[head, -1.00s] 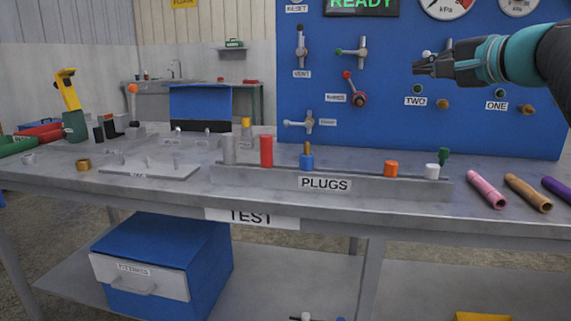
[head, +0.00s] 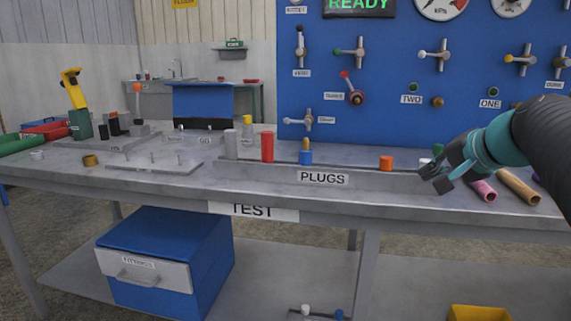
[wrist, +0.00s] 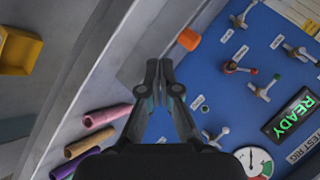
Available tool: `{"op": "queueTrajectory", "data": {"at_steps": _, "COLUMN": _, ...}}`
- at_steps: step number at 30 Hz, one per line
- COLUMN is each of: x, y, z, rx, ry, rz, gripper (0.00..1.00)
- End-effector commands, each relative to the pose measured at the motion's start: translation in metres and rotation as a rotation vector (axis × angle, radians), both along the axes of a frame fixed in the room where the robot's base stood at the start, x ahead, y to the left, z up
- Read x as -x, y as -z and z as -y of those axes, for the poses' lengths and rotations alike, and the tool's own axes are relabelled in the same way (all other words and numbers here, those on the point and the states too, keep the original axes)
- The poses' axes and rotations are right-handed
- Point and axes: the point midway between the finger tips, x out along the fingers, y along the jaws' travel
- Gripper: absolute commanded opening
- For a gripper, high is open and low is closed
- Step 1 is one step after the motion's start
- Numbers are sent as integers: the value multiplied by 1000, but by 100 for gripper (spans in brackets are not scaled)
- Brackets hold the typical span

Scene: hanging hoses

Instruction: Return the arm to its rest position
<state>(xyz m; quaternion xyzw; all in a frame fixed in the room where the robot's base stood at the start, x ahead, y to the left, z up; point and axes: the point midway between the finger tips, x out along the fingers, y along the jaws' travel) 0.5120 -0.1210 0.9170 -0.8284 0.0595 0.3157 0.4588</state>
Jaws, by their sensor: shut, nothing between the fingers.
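My gripper (head: 437,178) is at the right in the head view, over the front edge of the bench near the right end of the plugs rack. Its fingers are shut with nothing between them, as the wrist view (wrist: 158,64) also shows. It hides part of the rack's right end and partly covers a white plug there. My arm comes in from the right edge, in front of the blue panel (head: 395,110) and the hoses.
The plugs rack (head: 270,172) holds a red plug (head: 267,147), a blue plug (head: 306,157) and an orange plug (head: 386,162). A pink hose (head: 483,190) and a tan hose (head: 518,186) lie right of my gripper. A yellow bin (head: 480,313) is below. The floor front of the bench is open.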

Motion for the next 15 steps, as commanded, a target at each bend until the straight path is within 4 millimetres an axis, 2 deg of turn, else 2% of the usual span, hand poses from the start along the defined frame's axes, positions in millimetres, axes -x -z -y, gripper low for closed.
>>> {"op": "queueTrajectory", "data": {"at_steps": 1, "x": 15, "y": 27, "z": -9, "rx": 58, "ry": -26, "rz": -59, "gripper": 0}}
{"op": "queueTrajectory", "data": {"at_steps": 3, "x": 39, "y": 65, "z": -21, "rx": 154, "ry": -74, "rz": -140, "gripper": 0}}
{"op": "queueTrajectory", "data": {"at_steps": 5, "x": 62, "y": 96, "z": -31, "rx": 238, "ry": -122, "rz": -208, "gripper": 0}}
{"op": "queueTrajectory", "data": {"at_steps": 9, "x": 122, "y": 161, "z": -55, "rx": 445, "ry": -266, "rz": -337, "gripper": 0}}
{"op": "queueTrajectory", "data": {"at_steps": 12, "x": 165, "y": 201, "z": -71, "rx": 591, "ry": -385, "rz": -396, "gripper": 0}}
{"op": "queueTrajectory", "data": {"at_steps": 15, "x": 196, "y": 226, "z": -84, "rx": 692, "ry": -480, "rz": -415, "gripper": 0}}
